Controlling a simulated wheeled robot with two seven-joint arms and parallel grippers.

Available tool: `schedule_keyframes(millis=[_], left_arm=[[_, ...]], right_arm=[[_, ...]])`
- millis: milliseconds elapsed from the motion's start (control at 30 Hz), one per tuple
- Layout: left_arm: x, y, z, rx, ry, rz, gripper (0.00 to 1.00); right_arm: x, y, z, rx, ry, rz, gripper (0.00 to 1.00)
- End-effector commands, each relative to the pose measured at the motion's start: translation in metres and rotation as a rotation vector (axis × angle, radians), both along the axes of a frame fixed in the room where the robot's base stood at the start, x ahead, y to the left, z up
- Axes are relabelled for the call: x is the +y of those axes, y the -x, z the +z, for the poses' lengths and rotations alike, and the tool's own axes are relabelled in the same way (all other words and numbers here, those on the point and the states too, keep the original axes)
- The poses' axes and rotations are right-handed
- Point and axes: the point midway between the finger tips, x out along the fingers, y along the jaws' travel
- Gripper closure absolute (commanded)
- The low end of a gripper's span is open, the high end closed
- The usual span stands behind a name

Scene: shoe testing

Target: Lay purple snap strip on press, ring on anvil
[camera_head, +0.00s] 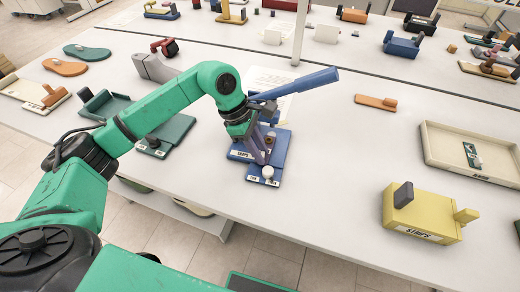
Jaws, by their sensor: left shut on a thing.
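The blue press (282,148) stands mid-table with its long blue lever (308,83) raised toward the right. Its base carries a label reading "SNAPS". A pale round post (268,171), which may be the anvil, stands at the base's front. My left gripper (262,158) reaches down over the press base, shut. A slanted purple piece (252,148) shows at its jaws and looks like the purple strip. The ring is too small to make out, and I cannot tell whether the strip touches the base. My right gripper is out of view.
A yellow "STRIPS" fixture (422,218) stands at the front right. A beige tray (440,165) at the right holds a small green strip. An orange strip (376,102) lies behind. Green fixtures (168,138) stand left of the press. Bare table lies right of the press.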

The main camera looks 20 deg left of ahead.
Motion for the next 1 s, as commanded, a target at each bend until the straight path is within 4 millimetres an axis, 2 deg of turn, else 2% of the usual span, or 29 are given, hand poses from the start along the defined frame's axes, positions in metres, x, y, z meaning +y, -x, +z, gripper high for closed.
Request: schedule_keyframes(millis=[1000], left_arm=[[-0.001,-0.024,-0.001,0.0,0.0,0.0,1.0]], right_arm=[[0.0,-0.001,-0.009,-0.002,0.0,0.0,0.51]])
